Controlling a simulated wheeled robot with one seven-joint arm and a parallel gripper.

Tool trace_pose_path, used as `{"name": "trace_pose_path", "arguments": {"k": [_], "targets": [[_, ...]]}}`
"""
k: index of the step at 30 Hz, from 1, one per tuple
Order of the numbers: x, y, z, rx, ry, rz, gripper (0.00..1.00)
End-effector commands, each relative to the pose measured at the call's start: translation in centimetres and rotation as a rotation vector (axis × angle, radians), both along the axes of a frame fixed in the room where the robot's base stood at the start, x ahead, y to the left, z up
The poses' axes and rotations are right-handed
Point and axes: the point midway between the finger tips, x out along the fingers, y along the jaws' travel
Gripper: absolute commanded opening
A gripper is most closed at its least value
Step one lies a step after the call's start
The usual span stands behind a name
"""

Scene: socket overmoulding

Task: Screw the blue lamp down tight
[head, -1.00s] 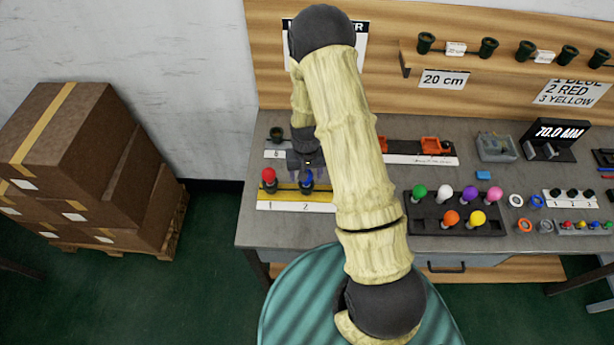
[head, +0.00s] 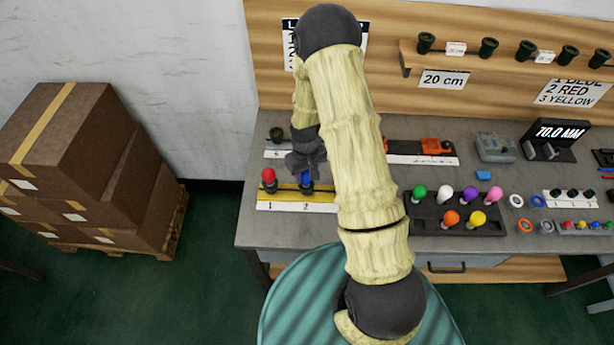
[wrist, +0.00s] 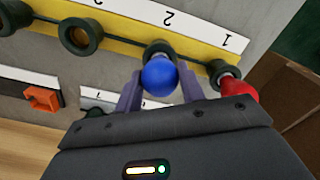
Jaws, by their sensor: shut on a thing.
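The blue lamp (wrist: 160,77) stands in the socket at place 2 of the yellow-striped strip, its base inside the dark socket ring (wrist: 158,48). It also shows in the head view (head: 306,178), partly covered by my gripper. My gripper (wrist: 160,88) is shut on the blue lamp, one finger on each side of the bulb. In the head view my gripper (head: 305,165) comes down on the lamp from behind. How far the lamp's thread sits in the socket is hidden.
A red lamp (head: 268,175) stands in place 1 close beside, also seen in the wrist view (wrist: 240,90). An empty socket (wrist: 80,36) lies on the other side. A dark tray (head: 420,225) of coloured lamps stands to the right. My arm hides the middle of the bench.

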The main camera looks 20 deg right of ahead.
Motion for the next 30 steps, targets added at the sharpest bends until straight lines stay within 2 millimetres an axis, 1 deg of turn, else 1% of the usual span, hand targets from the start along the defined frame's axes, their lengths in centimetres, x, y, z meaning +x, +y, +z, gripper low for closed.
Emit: {"name": "trace_pose_path", "arguments": {"k": [1,2,4,9,12,20,22,24,25,28,29,30], "targets": [[0.01,0.00,0.00,0.000,0.000,-0.001,0.24],[0.01,0.00,0.00,0.000,0.000,-0.006,0.22],[0.01,0.01,-0.04,0.000,0.000,-0.048,0.22],[0.01,0.01,-0.10,-0.001,0.000,-0.298,0.22],[0.00,-0.02,-0.08,-0.001,0.000,-0.394,0.22],[0.00,-0.02,-0.07,0.000,0.000,-0.409,0.22],[0.00,-0.02,-0.08,-0.001,0.000,-0.449,0.22],[0.00,-0.01,-0.09,-0.001,0.000,-0.539,0.22],[0.00,-0.01,-0.09,0.000,0.000,-0.565,0.41],[0.00,-0.02,-0.10,0.000,0.000,-0.556,0.60],[0.00,-0.02,-0.10,0.000,0.000,-0.556,0.64],[0.00,-0.02,-0.10,0.000,0.000,-0.555,0.64]]}}
